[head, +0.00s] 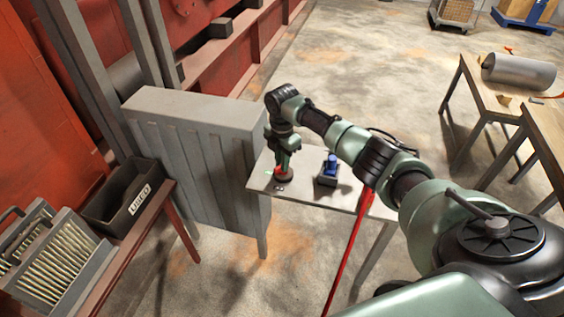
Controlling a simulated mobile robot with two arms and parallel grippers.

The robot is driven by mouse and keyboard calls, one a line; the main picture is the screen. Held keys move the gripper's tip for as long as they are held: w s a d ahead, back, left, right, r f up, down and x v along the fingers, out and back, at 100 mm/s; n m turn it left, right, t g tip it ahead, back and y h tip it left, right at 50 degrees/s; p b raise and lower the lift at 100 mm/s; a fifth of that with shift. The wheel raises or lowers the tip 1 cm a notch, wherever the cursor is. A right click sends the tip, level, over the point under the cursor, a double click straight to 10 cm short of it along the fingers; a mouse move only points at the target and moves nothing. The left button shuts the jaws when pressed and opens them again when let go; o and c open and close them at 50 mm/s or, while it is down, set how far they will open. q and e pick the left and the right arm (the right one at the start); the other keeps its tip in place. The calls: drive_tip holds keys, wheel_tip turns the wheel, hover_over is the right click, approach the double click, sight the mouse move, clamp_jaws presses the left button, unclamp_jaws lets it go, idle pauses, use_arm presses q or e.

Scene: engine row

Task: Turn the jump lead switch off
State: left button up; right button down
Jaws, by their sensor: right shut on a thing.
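My right arm reaches out from the lower right to a small pale table (315,198). My right gripper (283,168) points down at the table and is shut on the red part of a small round switch (285,178) with a dark base, which looks like the jump lead switch. The gripper hides much of the switch, so its setting cannot be read. My left gripper is out of view.
A blue-topped device (329,168) on a dark block stands right of the switch. A red cable (348,255) hangs at the table's front. A grey ribbed cabinet (200,145) stands left. A dark bin (122,197) is lower left. A metal cylinder (519,73) lies on a bench at right.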

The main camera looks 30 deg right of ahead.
drive_tip(key=n, duration=0.5)
drive_tip(key=shift+r+n, duration=0.1)
drive_tip(key=shift+n, duration=0.6)
drive_tip(key=c, duration=1.5)
unclamp_jaws()
drive_tip(key=shift+s, duration=0.1)
wheel_tip(320, 180, up, 8)
drive_tip(key=shift+f+b, duration=0.1)
drive_tip(key=shift+b, duration=1)
